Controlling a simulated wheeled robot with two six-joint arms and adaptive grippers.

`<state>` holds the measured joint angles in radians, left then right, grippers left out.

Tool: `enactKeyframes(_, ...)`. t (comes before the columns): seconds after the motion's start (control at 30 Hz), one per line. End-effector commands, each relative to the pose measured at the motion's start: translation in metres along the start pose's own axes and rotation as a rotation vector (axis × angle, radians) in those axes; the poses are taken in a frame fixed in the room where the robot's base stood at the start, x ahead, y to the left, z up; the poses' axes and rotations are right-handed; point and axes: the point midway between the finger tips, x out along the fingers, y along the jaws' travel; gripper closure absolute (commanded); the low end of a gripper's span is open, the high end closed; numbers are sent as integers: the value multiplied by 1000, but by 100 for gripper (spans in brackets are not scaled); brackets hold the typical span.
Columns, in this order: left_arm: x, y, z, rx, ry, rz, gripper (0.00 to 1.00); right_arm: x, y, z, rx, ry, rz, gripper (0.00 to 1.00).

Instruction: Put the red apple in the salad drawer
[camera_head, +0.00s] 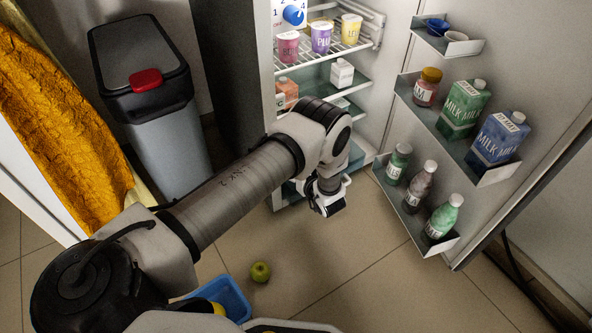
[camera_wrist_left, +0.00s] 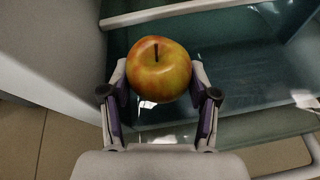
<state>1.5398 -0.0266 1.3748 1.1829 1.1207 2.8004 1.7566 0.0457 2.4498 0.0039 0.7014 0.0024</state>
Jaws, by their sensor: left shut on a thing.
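The red apple (camera_wrist_left: 159,69), red with yellow patches and a dark stem, is between the fingers of my left gripper (camera_wrist_left: 160,92) in the left wrist view. The fingers are shut on its two sides. Behind and below it is the teal, see-through salad drawer (camera_wrist_left: 252,80), which looks empty where it shows. In the head view my left gripper (camera_head: 328,203) is low at the front of the open fridge, and the arm hides the apple and most of the drawer. My right gripper is in neither view.
The fridge door stands open at right, with milk cartons (camera_head: 463,108) and bottles (camera_head: 441,216) on its racks. Shelves above hold yogurt cups (camera_head: 321,37). A green apple (camera_head: 260,271) lies on the floor near a blue crate (camera_head: 232,297). A bin (camera_head: 150,90) stands left of the fridge.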

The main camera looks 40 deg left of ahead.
Motion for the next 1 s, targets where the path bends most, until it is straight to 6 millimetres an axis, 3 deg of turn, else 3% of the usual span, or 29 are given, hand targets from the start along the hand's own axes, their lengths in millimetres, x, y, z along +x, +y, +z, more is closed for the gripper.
enactKeyframes(0.47, 4, -2, -11, 0, 0, 0, 79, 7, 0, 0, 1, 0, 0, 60)
enactKeyframes(0.5, 4, -2, -11, 1, 0, 0, 37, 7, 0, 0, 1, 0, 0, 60)
enactKeyframes(0.53, 4, -2, -11, 1, 0, 0, 30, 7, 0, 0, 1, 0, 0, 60)
enactKeyframes(0.83, 4, -2, -10, 1, 0, 0, 30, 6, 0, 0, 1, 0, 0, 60)
enactKeyframes(1.0, -8, 0, 5, 3, 1, -2, 30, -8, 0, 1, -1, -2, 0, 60)
